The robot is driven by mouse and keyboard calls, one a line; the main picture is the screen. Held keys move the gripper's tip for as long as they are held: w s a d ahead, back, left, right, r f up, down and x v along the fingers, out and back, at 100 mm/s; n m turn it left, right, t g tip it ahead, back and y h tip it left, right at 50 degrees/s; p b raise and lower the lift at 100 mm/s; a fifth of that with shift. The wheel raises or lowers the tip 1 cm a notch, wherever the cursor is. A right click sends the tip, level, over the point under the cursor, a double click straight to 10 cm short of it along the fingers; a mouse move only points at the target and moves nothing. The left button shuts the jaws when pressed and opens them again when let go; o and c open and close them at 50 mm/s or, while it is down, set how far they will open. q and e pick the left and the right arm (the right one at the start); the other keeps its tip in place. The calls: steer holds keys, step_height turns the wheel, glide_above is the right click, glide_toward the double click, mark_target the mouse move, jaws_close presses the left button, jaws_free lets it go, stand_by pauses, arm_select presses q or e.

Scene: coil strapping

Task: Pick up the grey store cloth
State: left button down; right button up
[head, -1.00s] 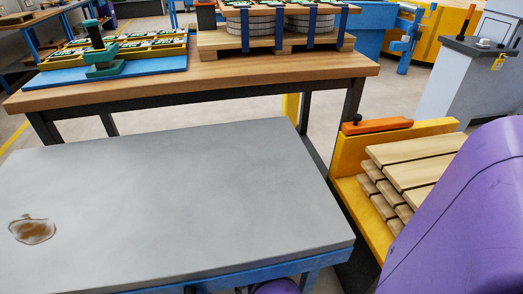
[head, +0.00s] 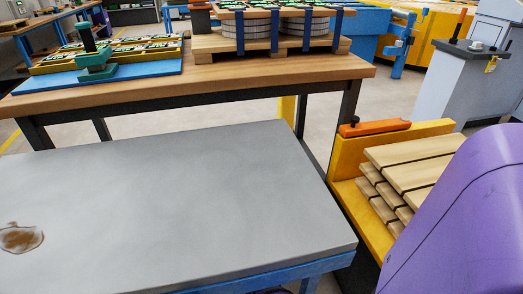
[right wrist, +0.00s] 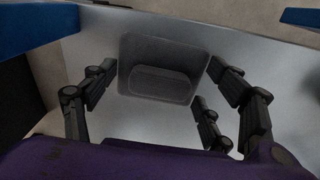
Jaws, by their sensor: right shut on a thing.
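The grey store cloth (right wrist: 160,70) shows in the right wrist view as a dark grey, rounded square pad with a raised rounded part. My right gripper (right wrist: 162,78) has a finger at each side of it and is shut on it. A pale grey surface lies behind the cloth; I cannot tell how far the cloth is from it. The head view shows neither the cloth nor either gripper.
A grey-topped bench (head: 190,200) with a brown stain (head: 20,238) is in front. Behind it stands a wooden table (head: 200,80) with a pallet (head: 215,45) and blue board (head: 110,82). A yellow rack (head: 350,155) with wooden slats (head: 415,165) is at right.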

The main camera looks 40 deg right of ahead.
steer(key=shift+r, duration=0.1)
steer(key=shift+r, duration=0.2)
steer(key=r+p, duration=0.1)
steer(key=r, duration=0.1)
steer(key=r+p, duration=0.1)
steer(key=shift+s+a+r, duration=0.1)
steer(key=shift+s+r, duration=0.25)
steer(key=s+a+r+p, duration=0.3)
steer(key=s+r+p, duration=0.3)
steer(key=s, duration=0.6)
step_height(320, 180, up, 3)
steer(key=shift+s+a+f, duration=0.15)
steer(key=shift+s+a, duration=0.25)
